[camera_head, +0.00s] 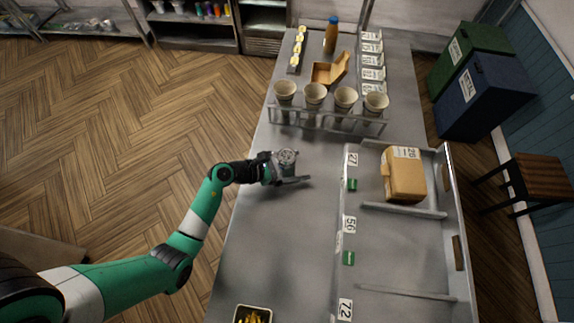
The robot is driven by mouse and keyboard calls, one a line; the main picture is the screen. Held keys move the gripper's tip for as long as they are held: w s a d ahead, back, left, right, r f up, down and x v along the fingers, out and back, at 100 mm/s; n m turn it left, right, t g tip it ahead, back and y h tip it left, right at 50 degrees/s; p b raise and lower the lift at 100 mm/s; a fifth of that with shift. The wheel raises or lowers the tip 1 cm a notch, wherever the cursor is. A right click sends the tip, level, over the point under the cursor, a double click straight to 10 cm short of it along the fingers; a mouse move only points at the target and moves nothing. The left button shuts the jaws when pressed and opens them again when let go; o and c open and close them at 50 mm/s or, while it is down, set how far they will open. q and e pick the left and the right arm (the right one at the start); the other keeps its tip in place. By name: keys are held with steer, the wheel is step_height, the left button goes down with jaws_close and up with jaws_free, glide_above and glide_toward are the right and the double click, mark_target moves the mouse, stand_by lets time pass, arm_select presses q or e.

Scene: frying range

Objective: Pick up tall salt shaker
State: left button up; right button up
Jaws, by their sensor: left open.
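The tall salt shaker (289,158) is a grey metal cylinder with a perforated round top. It stands upright on the steel counter (275,245), left of the number 27 label. My left gripper (288,170) is at the shaker, its jaws open, with one finger reaching along the near side of it. The far finger is hard to make out beside the shaker. Whether either finger touches it I cannot tell. My right gripper is not in view.
A rack (325,117) with several paper cups stands behind the shaker. A brown box (403,174) sits in a numbered bay to the right. A tray of fries (252,314) is at the near edge. The counter in front of the shaker is clear.

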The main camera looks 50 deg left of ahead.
mark_target(287, 162)
arm_select(q)
jaws_close()
stand_by(0.4)
steer(key=shift+r, duration=0.15)
steer(key=shift+r, duration=0.3)
step_height(287, 162, up, 3)
steer(key=shift+r+p, duration=0.1)
steer(key=shift+p, duration=0.65)
steer(key=s+r, duration=0.1)
steer(key=s+r+p, duration=0.1)
steer(key=r, duration=0.1)
steer(key=s+r+p, duration=0.1)
steer(key=s, duration=0.1)
steer(key=shift+d+r, duration=0.25)
steer(key=shift+d, duration=0.1)
steer(key=s+d+r, duration=0.1)
steer(key=s+r, duration=0.3)
steer(key=s, duration=0.6)
steer(key=shift+d+r+p, duration=0.25)
steer(key=shift+d+p, duration=0.05)
steer(key=shift+d, duration=0.1)
